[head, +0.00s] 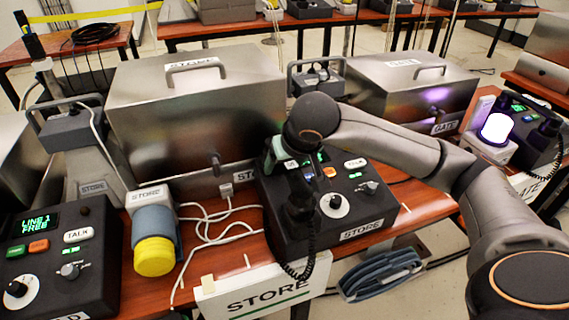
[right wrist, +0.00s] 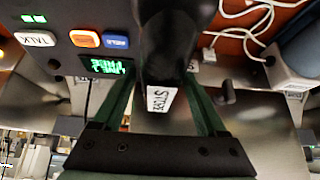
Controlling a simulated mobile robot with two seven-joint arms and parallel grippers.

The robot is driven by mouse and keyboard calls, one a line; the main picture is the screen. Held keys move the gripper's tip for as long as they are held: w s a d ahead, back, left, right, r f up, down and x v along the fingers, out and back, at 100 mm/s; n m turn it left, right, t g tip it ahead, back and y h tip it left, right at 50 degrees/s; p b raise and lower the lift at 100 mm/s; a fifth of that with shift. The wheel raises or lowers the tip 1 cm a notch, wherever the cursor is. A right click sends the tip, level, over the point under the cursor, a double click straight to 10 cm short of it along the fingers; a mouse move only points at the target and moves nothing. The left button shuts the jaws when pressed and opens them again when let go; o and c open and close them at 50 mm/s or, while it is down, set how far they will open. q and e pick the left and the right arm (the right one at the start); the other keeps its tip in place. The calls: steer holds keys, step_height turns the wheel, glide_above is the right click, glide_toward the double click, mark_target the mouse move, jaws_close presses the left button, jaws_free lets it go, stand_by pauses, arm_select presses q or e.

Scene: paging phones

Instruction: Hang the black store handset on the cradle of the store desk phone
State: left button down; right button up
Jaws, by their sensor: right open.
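The store desk phone (head: 372,205) stands on the wooden table, with a lit screen, a white TALK button and a STORE label. The black store handset (head: 300,200) lies along the left part of this phone, its coiled cord hanging over the front edge. Whether it is fully seated on the cradle cannot be told; the cradle is hidden. In the right wrist view the handset (right wrist: 166,45) shows its STORE label between the two green fingers. My right gripper (head: 283,157) is open around the handset's far end; it also shows in the right wrist view (right wrist: 160,88). My left gripper is out of view.
A steel STORE box (head: 190,110) stands close behind the phone. A yellow-capped lamp (head: 154,240) and white cables (head: 220,225) lie to the left, beside another desk phone (head: 60,255). A GATE box (head: 400,85) is at the right. A STORE sign (head: 262,292) hangs in front.

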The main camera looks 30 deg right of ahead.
steer(key=p+v, duration=0.1)
steer(key=v, duration=0.9)
steer(key=shift+p, duration=0.35)
steer(key=shift+s+r, duration=0.2)
steer(key=shift+r, duration=0.15)
